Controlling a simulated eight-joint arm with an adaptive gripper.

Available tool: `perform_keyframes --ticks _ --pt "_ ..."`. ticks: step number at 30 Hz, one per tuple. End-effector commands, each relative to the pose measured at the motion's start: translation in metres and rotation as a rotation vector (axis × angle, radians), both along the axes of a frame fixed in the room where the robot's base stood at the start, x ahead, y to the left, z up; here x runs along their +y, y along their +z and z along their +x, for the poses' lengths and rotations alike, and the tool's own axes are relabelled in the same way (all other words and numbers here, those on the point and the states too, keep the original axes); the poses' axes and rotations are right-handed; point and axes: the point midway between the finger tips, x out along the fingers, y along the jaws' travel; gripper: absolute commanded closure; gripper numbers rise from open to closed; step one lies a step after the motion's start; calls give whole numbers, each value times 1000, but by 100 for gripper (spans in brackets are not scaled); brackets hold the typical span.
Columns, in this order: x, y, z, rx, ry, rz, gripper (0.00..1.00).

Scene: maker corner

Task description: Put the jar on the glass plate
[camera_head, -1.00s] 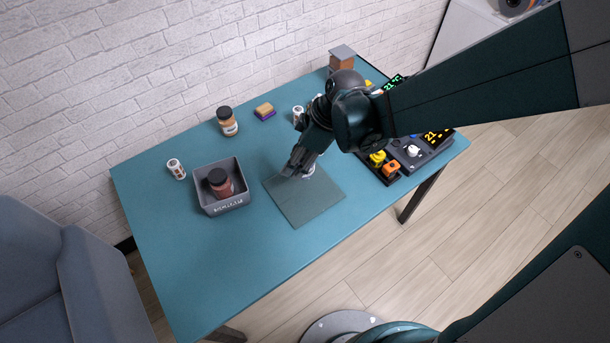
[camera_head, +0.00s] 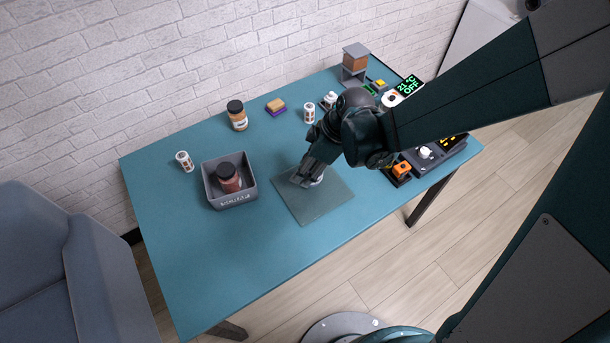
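The glass plate (camera_head: 322,207) is a thin, dull green square on the blue-green table. My gripper (camera_head: 307,178) points down over the plate's back part, its fingers low and close to the surface. A small whitish thing (camera_head: 317,181) shows beside the fingertips, mostly hidden behind them. I cannot tell if it is a jar, or whether the fingers are closed on it. One jar with a dark lid and amber contents (camera_head: 238,120) stands upright near the wall. Another dark-lidded jar with reddish-brown contents (camera_head: 229,182) stands in the grey bin (camera_head: 235,201).
A small white labelled cylinder (camera_head: 185,162) stands left of the bin, another (camera_head: 309,113) behind my gripper. A yellow-and-purple block (camera_head: 276,107) lies near the wall. Devices and an orange-topped item (camera_head: 402,170) crowd the right end. The table's front left is clear.

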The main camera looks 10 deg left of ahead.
Motion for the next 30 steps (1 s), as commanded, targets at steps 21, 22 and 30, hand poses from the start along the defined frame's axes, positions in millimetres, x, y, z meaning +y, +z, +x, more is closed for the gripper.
perform_keyframes --ticks 21,22,30 --pt "0 -36 0 0 0 0 79" --pt "0 -37 0 0 0 0 79" --pt "0 -41 0 0 0 0 79"
